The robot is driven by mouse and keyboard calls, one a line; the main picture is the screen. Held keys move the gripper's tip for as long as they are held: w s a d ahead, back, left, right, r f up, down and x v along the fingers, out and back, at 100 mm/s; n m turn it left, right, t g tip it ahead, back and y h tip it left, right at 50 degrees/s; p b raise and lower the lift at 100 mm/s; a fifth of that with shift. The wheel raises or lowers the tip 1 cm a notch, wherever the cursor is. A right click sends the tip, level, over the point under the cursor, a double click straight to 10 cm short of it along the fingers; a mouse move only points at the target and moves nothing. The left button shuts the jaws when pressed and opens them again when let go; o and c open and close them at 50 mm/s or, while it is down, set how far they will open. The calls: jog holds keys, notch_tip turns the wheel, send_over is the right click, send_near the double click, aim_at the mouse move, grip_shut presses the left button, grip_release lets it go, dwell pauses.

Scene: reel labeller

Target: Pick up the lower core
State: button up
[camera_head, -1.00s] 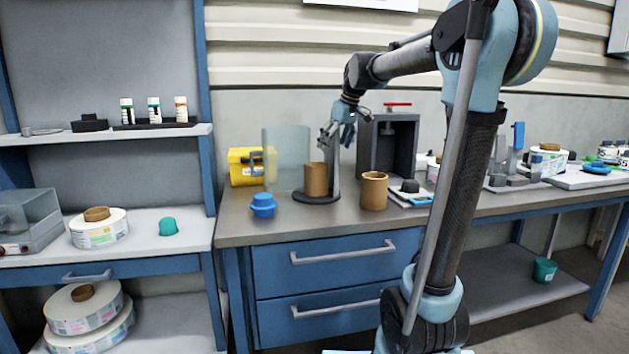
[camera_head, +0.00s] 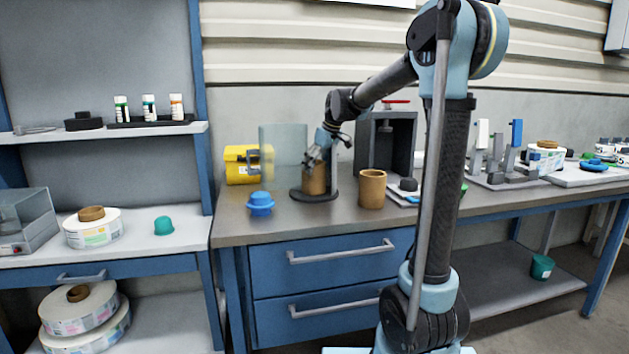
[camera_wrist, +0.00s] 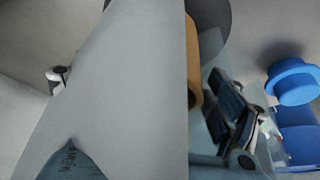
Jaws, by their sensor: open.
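Two brown cardboard cores stand on the grey bench. One core (camera_head: 314,183) is upright on the round dark base of a stand (camera_head: 334,178), beside its grey post. The other core (camera_head: 372,189) stands alone to the right, hollow end up. My gripper (camera_head: 313,160) is open at the top of the core on the stand and overlaps its upper part. In the wrist view a wide grey surface hides most of the scene. A strip of tan core (camera_wrist: 193,60) shows beside it, near one dark finger. I cannot tell whether the fingers touch the core.
A clear panel (camera_head: 283,146) stands just behind and left of the stand. A blue knobbed piece (camera_head: 261,203) is at front left, and a yellow case (camera_head: 238,165) behind it. A dark press-like frame (camera_head: 388,143) stands behind right. The bench front is clear.

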aim_at(314, 177)
jog(key=shift+x, duration=2.85)
jog(key=shift+s, duration=0.15)
jog(key=c, duration=0.8)
